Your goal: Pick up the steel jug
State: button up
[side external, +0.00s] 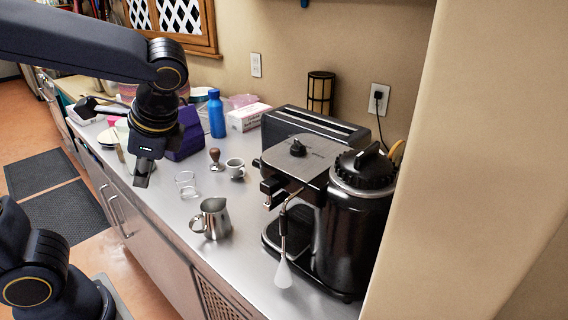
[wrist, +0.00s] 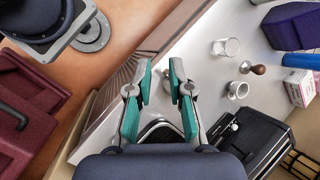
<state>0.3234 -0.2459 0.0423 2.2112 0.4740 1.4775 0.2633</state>
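The steel jug (side external: 212,218) stands upright on the metal counter in the side view, its handle toward the left. In the wrist view it is largely hidden, seemingly behind the right finger. My gripper (side external: 143,172) hangs above the counter near its front edge, to the left of the jug and higher, not touching it. In the wrist view my gripper (wrist: 160,82) has its two teal fingers apart, with nothing held between them.
A blue bottle (side external: 216,114) and purple box (side external: 187,135) are behind.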

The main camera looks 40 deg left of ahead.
aim_at(210, 220)
jog(key=w+d+r+m+t+y, duration=0.1)
jog(key=w+d+r+m+y, duration=0.25)
jog(key=w+m+y, duration=0.6)
jog(key=f, duration=0.8)
jog(key=s+f+y, duration=0.1)
jog(key=f, duration=0.8)
jog(key=f+y, duration=0.1)
jog(key=f, duration=0.7)
jog(key=shift+s+f+y, duration=0.2)
jog(key=shift+f+y, duration=0.05)
jog(key=shift+f, duration=0.1)
jog(key=a, duration=0.7)
jog(key=shift+s+a, duration=0.1)
jog(key=shift+a, duration=0.1)
grip_shut()
